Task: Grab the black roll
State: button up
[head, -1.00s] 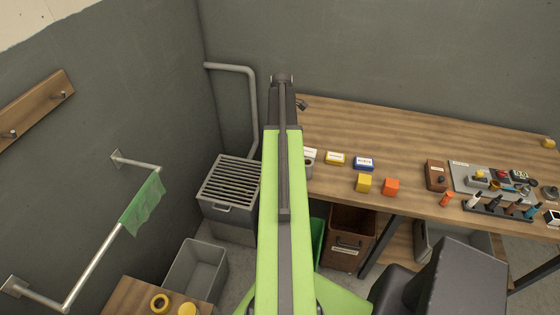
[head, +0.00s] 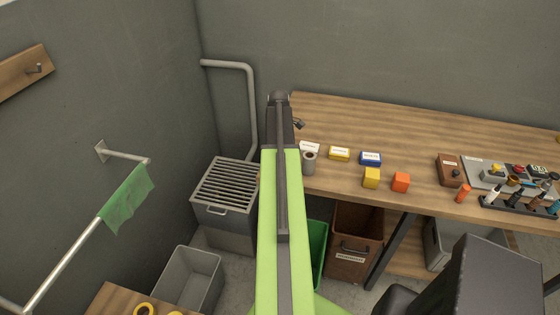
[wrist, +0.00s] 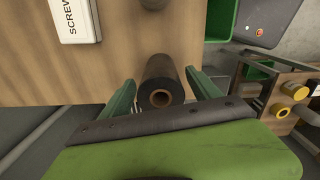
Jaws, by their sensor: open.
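The black roll (wrist: 165,82) shows in the wrist view, a dark cylinder with a tan core facing the camera. It is on the wooden bench top near its edge. My gripper (wrist: 161,76) is open, with one green finger on each side of the roll. Gaps show between the fingers and the roll. A second dark cylinder (wrist: 153,4) is cut off at the top edge.
A white box (wrist: 74,18) lies near the roll. Yellow and blue boxes, a yellow block (head: 371,178) and an orange block (head: 400,182) are to the right on the bench (head: 440,135). A green bin (head: 317,250) and brown bin (head: 355,245) stand below. The bench's back is clear.

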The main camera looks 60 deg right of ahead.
notch_tip(320, 180, down, 3)
jog(key=shift+r+b, duration=0.1)
jog(key=shift+b, duration=0.6)
jog(key=shift+r, duration=0.2)
grip_shut()
